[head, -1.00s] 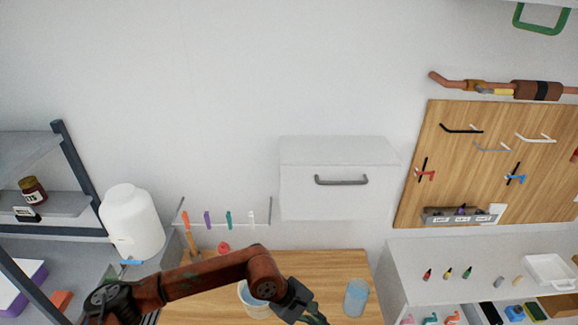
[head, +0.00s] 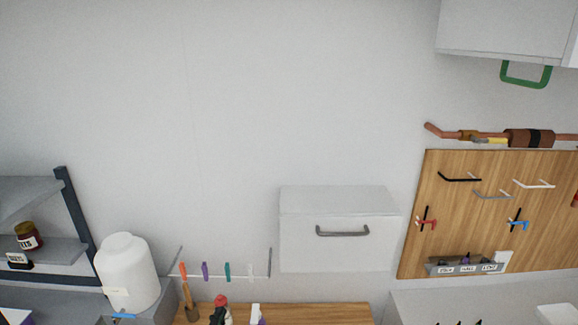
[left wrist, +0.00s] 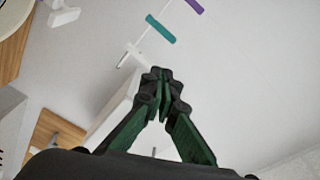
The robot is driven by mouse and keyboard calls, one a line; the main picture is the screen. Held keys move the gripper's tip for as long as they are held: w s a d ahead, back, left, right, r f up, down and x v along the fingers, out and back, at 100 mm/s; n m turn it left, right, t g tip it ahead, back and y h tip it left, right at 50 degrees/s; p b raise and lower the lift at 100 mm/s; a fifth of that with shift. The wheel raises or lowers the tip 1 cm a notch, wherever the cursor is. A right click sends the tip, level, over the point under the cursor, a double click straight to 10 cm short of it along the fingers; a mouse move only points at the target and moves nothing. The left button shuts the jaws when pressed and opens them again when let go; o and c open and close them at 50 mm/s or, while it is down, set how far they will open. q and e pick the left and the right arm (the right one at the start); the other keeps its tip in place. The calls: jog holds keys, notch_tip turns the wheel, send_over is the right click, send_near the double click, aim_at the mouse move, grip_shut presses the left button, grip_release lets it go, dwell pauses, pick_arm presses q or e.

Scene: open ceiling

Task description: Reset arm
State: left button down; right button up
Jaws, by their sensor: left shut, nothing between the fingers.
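My left gripper (left wrist: 162,85) has dark tips and green fingers in the left wrist view. Its fingertips meet with nothing between them. Beyond it in that view are a teal handle (left wrist: 160,29) and a purple handle (left wrist: 195,5). In the head view, a small dark shape stands at the bottom edge in front of a red-topped item (head: 221,300); it looks like the tip of my left gripper, but most of it is cut off. My right gripper is not in view.
A wooden table (head: 320,313) lies at the bottom, below a white wall cabinet (head: 335,245). A white canister (head: 126,272) and grey shelf (head: 50,250) stand left. A wooden pegboard (head: 465,225) hangs right. The upper wall is bare.

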pick_arm(q)
jog(key=s+a+f+n+g+y, duration=0.2)
jog(key=s+a+f+n+g, duration=0.3)
jog(key=f, duration=0.5)
jog(key=s+a+f+n+g+y, duration=0.2)
jog(key=s+a+f+n, duration=0.2)
jog(key=s+a+f, duration=0.35)
jog(key=s+a+f+n+g, duration=0.2)
jog(key=s+f+g, duration=0.2)
jog(key=s+f, duration=0.4)
jog(key=s+a+f+n+g, duration=0.25)
jog(key=s+f, duration=0.25)
jog(key=s, duration=0.5)
jog(key=s+d+f+g+h+b, duration=0.1)
jog(key=s+f+b, duration=0.1)
jog(key=f, duration=1.6)
jog(key=s+d+f+g+b, duration=0.1)
jog(key=s+f+b, duration=0.1)
jog(key=f, duration=1.6)
jog(key=s+f+g+b, duration=0.1)
jog(key=s+f+b, duration=0.1)
jog(key=s+f, duration=1.6)
jog(key=shift+s+d+f+m+h, duration=0.2)
jog(key=shift+s+m+h, duration=0.05)
jog(key=shift+m+h, duration=0.1)
